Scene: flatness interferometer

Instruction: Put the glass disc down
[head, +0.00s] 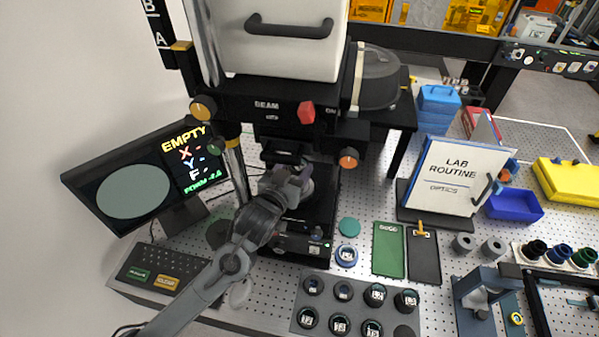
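My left arm comes in from the lower left, and its gripper (293,172) reaches into the opening of the interferometer (270,110), below the beam panel. The fingertips are small and dark against the instrument, so I cannot tell whether they are open or shut. A grey rounded part (306,187) shows beside the gripper. I cannot tell whether it is the glass disc or part of the stage. No glass disc can be clearly made out in the gripper. The monitor (140,180) reads "EMPTY" beside a plain grey-green oval. My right gripper is not in view.
A grey tray (357,296) of several round labelled containers lies in front. A teal round pad (349,227) and a blue-rimmed container (346,256) sit right of the instrument base. A keyboard (160,268) lies left of my arm. A lab routine binder (450,175) stands at right.

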